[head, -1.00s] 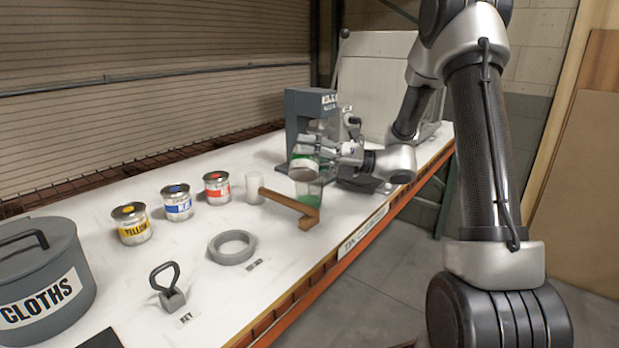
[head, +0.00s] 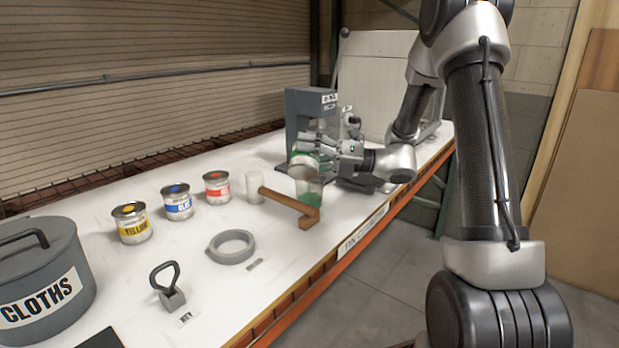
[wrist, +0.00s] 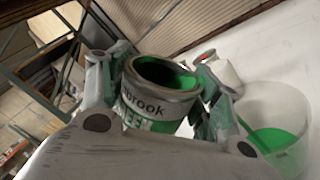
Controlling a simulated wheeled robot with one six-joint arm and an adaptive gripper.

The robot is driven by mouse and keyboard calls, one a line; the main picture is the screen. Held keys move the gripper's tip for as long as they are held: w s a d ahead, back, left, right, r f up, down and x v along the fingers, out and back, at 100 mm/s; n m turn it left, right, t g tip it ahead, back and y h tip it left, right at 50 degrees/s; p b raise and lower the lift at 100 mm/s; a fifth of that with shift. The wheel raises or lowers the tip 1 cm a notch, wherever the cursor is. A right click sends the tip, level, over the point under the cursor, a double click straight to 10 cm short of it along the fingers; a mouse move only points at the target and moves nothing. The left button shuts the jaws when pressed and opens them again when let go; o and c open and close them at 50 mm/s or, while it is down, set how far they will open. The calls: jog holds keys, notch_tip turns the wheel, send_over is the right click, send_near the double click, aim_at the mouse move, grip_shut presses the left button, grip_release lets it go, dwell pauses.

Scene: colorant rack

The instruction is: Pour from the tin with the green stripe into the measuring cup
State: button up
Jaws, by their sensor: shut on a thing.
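My gripper (head: 325,150) is shut on the green-striped tin (head: 303,160), above the measuring cup. In the wrist view the tin (wrist: 160,95) sits between the two fingers, open at the top, with green paint inside and along its rim; its label is partly hidden by the gripper. The tin is tilted. The clear measuring cup (head: 309,190) stands on the bench just below the tin and holds green liquid; it also shows in the wrist view (wrist: 285,120) at the right. I cannot make out a falling stream.
Yellow (head: 131,223), blue (head: 178,203) and red (head: 217,187) tins stand to the left. A white cylinder (head: 252,188) and a brown wooden piece (head: 290,201) are beside the cup. A grey machine (head: 306,110) stands behind. A grey ring (head: 231,247) and a cloths bin (head: 40,270) are nearer.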

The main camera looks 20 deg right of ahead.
aim_at(301, 165)
jog(key=shift+w+d+r+m+t, duration=0.1)
jog(key=shift+w+r+m+t, duration=0.1)
jog(key=shift+m, duration=0.7)
jog(key=shift+w+d+r+m+t, duration=0.1)
jog(key=shift+r+m, duration=0.1)
jog(key=shift+m, duration=0.7)
dwell(2.1)
jog(key=n, duration=0.2)
jog(key=f+n, duration=0.1)
jog(key=n, duration=0.1)
jog(key=n+g, duration=0.1)
jog(key=shift+s+a+f+n, duration=0.2)
jog(key=shift+s+a+n, duration=0.05)
jog(key=shift+s+n, duration=0.15)
jog(key=shift+s+a+f+n, duration=0.15)
jog(key=shift+s+f+n, duration=0.15)
jog(key=shift+n, duration=0.6)
jog(key=s+a+f+n+b, duration=0.1)
jog(key=s+a+f+n, duration=0.1)
jog(key=s+f+n, duration=0.3)
jog(key=shift+s+a+r+n+g+h+b, duration=0.15)
jog(key=shift+r+n, duration=0.35)
jog(key=shift+r, duration=0.8)
jog(key=shift+s+r+n+g+h+b, duration=0.2)
jog(key=shift+r+n, duration=0.3)
jog(key=shift+r, duration=0.85)
jog(key=shift+a+r+n+g+y+b, duration=0.1)
jog(key=shift+r+n+g, duration=0.3)
jog(key=shift+r, duration=0.9)
